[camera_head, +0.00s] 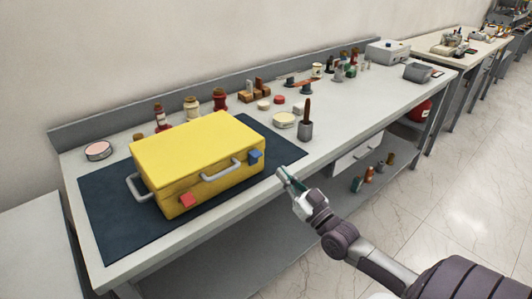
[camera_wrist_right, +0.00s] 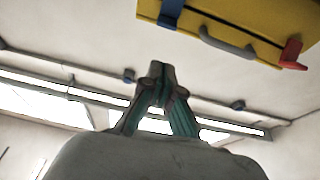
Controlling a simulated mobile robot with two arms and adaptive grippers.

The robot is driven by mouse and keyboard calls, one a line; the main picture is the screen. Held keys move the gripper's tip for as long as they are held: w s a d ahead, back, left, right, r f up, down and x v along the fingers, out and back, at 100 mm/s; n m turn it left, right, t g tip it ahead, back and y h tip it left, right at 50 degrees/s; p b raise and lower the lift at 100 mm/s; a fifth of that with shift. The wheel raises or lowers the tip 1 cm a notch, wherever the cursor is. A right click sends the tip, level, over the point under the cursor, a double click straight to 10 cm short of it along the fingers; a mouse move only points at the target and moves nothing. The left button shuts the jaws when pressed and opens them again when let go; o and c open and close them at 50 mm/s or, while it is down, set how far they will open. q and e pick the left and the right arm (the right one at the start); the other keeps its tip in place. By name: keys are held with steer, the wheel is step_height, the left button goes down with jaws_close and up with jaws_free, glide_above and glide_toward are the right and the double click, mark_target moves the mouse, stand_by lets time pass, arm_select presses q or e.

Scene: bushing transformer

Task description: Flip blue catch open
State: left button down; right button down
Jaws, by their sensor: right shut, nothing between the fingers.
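A closed yellow case (camera_head: 200,150) lies on the dark mat (camera_head: 110,215) on the workbench. Its front has a blue catch (camera_head: 256,157) at the right, a grey handle (camera_head: 221,170) in the middle and a red catch (camera_head: 187,200) at the left. The blue catch (camera_wrist_right: 171,12) also shows at the top of the right wrist view, lying along the case side. The red catch (camera_wrist_right: 291,54) there sticks out from the case. My right gripper (camera_head: 284,176) is shut and empty, in front of and to the right of the blue catch, apart from it. My left gripper is out of view.
A cup with a brown-handled tool (camera_head: 305,130) and a pale round tin (camera_head: 284,119) stand right of the case. Bottles and jars (camera_head: 191,107) stand behind it. The bench front edge runs below my right gripper. The floor in front is clear.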

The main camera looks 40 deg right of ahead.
steer(key=shift+a+r, duration=0.1)
steer(key=shift+r, duration=0.7)
steer(key=d+r+p+x, duration=0.1)
steer(key=p+x, duration=0.1)
steer(key=x, duration=0.8)
steer(key=f, duration=0.2)
steer(key=a+f, duration=0.1)
steer(key=f, duration=0.1)
steer(key=shift+s+f, duration=0.1)
steer(key=shift+f, duration=0.3)
